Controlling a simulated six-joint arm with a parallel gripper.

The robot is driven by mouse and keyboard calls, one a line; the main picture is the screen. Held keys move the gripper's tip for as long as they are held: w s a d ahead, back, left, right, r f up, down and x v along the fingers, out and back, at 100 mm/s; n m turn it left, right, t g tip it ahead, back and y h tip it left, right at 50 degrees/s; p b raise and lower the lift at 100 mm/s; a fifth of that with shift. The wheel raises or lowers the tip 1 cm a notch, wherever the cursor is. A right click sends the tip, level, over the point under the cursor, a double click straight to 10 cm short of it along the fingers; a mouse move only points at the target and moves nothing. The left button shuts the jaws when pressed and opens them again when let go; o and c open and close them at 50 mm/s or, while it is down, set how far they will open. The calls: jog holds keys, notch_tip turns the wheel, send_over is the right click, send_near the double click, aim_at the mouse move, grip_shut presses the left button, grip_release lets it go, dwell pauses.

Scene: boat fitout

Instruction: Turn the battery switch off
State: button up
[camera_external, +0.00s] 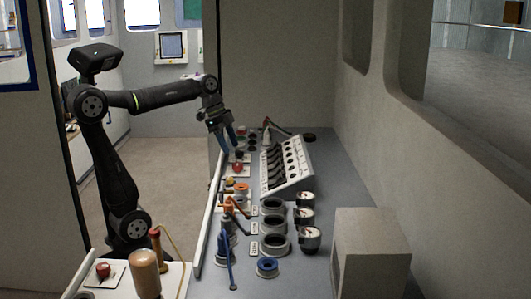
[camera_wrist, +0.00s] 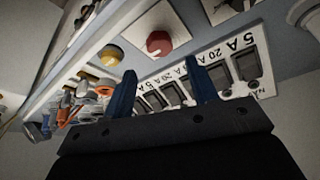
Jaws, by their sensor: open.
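A round red knob on a white square plate (camera_external: 238,167) sits on the console; it also shows in the wrist view (camera_wrist: 158,42), above the gap between my fingertips. No label marks it as the battery switch, and its turn position cannot be read. A second red knob (camera_external: 103,270) is on the white bench at the front left. My gripper (camera_external: 230,143) is open and empty, its blue fingers pointing down over the console near the first red knob. In the wrist view the fingers (camera_wrist: 163,84) stand apart in front of the breaker panel, with nothing between them.
A sloped breaker panel (camera_external: 287,163) with black switches stands right of the knob. A yellow knob (camera_wrist: 110,55) and orange and blue valve handles (camera_external: 230,240) are nearby. Black rings and gauges (camera_external: 310,238) stand nearer the camera. A white rail (camera_external: 208,225) runs along the console edge.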

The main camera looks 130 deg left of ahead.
aim_at(237, 163)
jog(key=x, duration=0.7)
jog(key=shift+r, duration=0.1)
jog(key=c, duration=1)
